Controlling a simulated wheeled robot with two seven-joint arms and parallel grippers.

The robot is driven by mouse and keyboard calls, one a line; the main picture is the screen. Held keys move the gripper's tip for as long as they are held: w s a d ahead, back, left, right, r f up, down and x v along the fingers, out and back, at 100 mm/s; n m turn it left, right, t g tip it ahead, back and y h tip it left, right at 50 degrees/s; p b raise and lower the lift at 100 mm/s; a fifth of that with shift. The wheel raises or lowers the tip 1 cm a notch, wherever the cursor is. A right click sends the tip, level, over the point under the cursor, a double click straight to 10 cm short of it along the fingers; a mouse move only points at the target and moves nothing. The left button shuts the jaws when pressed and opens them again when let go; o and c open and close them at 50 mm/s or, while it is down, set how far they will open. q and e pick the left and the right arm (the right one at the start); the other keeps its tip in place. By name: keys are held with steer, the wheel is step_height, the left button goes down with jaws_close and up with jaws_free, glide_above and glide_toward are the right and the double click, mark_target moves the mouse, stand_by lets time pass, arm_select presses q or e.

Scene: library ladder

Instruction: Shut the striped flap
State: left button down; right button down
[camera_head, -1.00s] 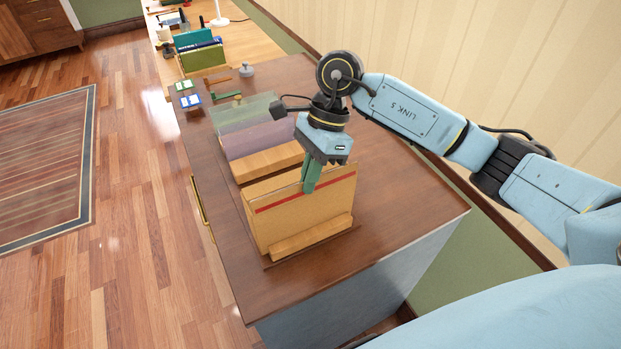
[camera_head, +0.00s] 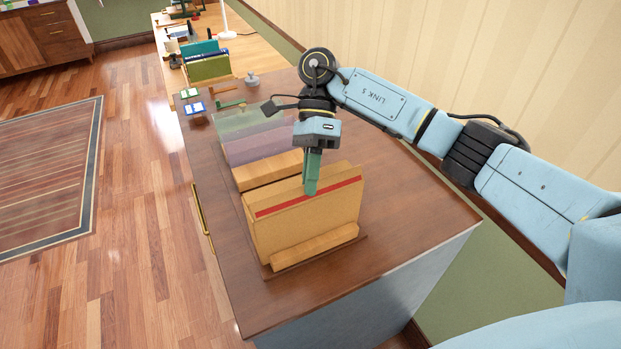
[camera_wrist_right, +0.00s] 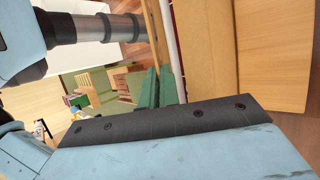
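Whether the fingertips touch the flap I cannot tell. My left gripper is not in view.
A wooden block (camera_head: 314,248) stands against the box front. The cabinet top (camera_head: 400,220) is clear to the right.

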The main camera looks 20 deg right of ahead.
steer(key=c, duration=1.6)
jaws_free()
steer(key=shift+c, duration=0.2)
steer(key=shift+w+d+r, duration=0.2)
steer(key=shift+w+r, duration=0.15)
steer(key=shift+r, duration=0.05)
steer(key=p+v, duration=0.2)
steer(key=v, duration=1)
steer(key=shift+r, duration=0.2)
